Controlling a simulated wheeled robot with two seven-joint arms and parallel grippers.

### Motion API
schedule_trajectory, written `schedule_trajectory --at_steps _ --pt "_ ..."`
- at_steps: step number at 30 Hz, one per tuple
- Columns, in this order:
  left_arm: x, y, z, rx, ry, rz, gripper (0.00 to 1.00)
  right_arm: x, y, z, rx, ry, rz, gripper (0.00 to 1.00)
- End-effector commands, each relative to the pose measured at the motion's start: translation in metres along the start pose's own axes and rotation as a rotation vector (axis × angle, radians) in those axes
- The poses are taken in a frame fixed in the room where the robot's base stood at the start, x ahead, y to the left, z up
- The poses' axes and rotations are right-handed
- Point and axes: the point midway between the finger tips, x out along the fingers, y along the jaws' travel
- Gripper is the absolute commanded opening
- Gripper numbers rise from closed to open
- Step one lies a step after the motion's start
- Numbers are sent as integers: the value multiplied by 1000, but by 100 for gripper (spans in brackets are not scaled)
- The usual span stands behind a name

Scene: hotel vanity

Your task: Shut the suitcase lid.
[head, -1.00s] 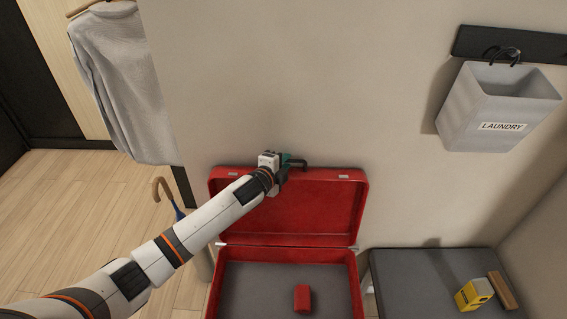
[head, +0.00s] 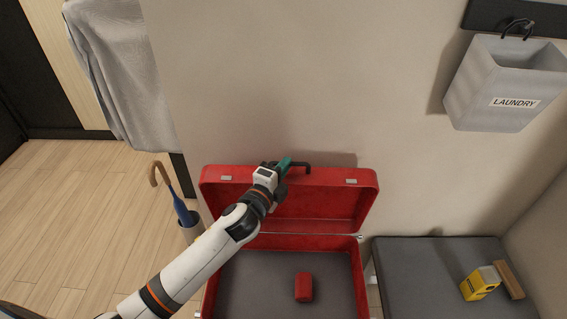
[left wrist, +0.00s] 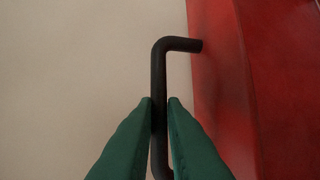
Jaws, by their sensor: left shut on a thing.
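The red suitcase stands open against the wall, with its lid (head: 325,206) raised and its grey-lined base (head: 250,280) below. A dark handle (head: 306,166) sticks out at the lid's top edge; it also shows in the left wrist view (left wrist: 158,75). My left gripper (head: 285,168) has its green fingers shut on this handle, one on each side of the bar, as the left wrist view (left wrist: 160,105) shows. A small red block-like item (head: 303,287) lies inside the base. My right gripper is not in view.
A grey bench (head: 430,262) stands to the right, bearing a yellow box (head: 479,285) and a brown block (head: 509,280). A laundry bag (head: 505,90) hangs on the wall. An umbrella (head: 182,208) in a stand and a hanging grey garment (head: 120,75) are at left.

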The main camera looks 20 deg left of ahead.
Motion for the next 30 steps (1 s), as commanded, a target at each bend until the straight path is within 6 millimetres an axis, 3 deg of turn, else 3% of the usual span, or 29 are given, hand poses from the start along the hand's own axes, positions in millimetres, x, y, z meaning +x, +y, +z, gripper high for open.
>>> schedule_trajectory --at_steps 9,10,14,23,30 --pt "-2 -1 1 2 2 1 0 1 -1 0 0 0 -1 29" --pt "-2 -1 1 2 2 1 12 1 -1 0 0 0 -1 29" --pt "-2 -1 1 2 3 2 32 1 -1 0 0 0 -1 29" --pt "-3 0 0 3 3 3 32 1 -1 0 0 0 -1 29" --pt "-36 -2 0 3 2 1 32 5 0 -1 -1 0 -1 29"
